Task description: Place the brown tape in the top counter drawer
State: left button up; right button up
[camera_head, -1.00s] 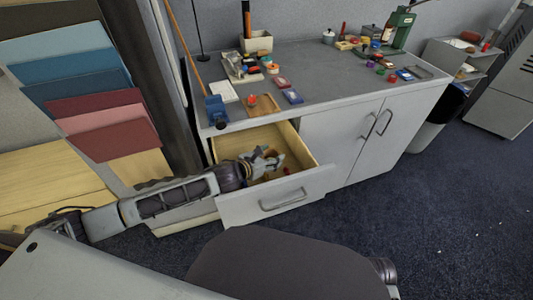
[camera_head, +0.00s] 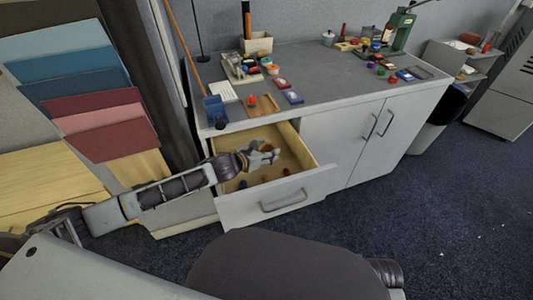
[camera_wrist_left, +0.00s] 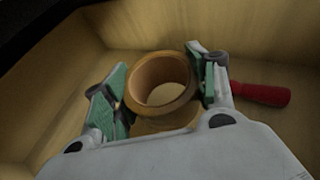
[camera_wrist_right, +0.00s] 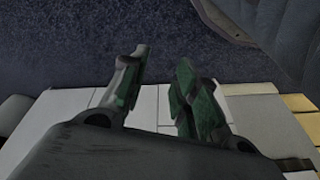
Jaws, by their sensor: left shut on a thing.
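The brown tape (camera_wrist_left: 150,76) is a ring held between the fingers of my left gripper (camera_wrist_left: 160,82), which is shut on it. The left wrist view shows it within the wooden walls of the open top counter drawer (camera_head: 305,188). In the head view my left gripper (camera_head: 268,153) is over the drawer's inside; whether the tape touches the bottom I cannot tell. My right gripper (camera_wrist_right: 162,62) shows only in the right wrist view, with its fingers apart and nothing between them.
A red-handled tool (camera_wrist_left: 262,95) lies in the drawer beside the right finger, with other small items. The grey counter top (camera_head: 335,75) above holds a blue vise (camera_head: 215,111), a wooden tray (camera_head: 262,106) and many small objects. A dark chair seat (camera_head: 285,265) stands in front.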

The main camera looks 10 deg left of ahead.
pick_arm(q)
jog(key=shift+f, duration=0.35)
pick_arm(e)
jog(key=shift+s+a+r, duration=0.1)
jog(key=shift+r, duration=0.4)
jog(key=shift+s, duration=0.1)
pick_arm(q)
jog(key=shift+f, duration=0.3)
pick_arm(e)
jog(key=shift+f, duration=0.35)
